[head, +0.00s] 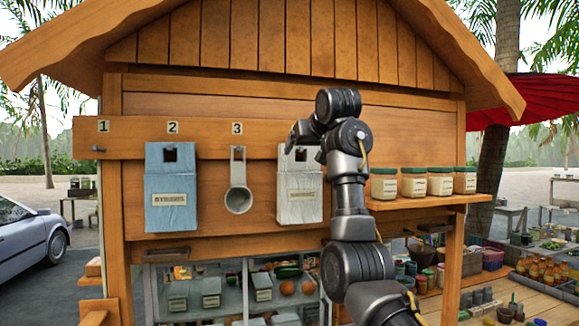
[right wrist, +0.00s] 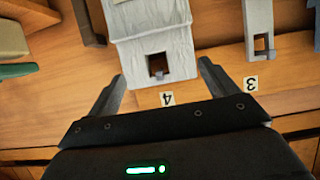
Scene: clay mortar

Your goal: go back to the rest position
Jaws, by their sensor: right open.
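My right gripper (head: 302,132) is raised at the wall of the wooden stall, at the top of a white board (head: 299,200) with a label. In the right wrist view the right gripper (right wrist: 162,72) is open, one finger on each side of the white board (right wrist: 150,25). The board's square hole has a hook in it, by the number 4. I cannot tell whether the fingers touch the board. A blue board (head: 171,195) hangs under number 2 and a metal scoop (head: 238,190) under number 3. My left gripper is out of view.
Hook 1 (head: 98,149) is bare. A shelf (head: 430,202) with several green-lidded jars (head: 413,183) stands right of my right arm. Below is a case (head: 205,270) with boxes and produce. A roof overhangs above.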

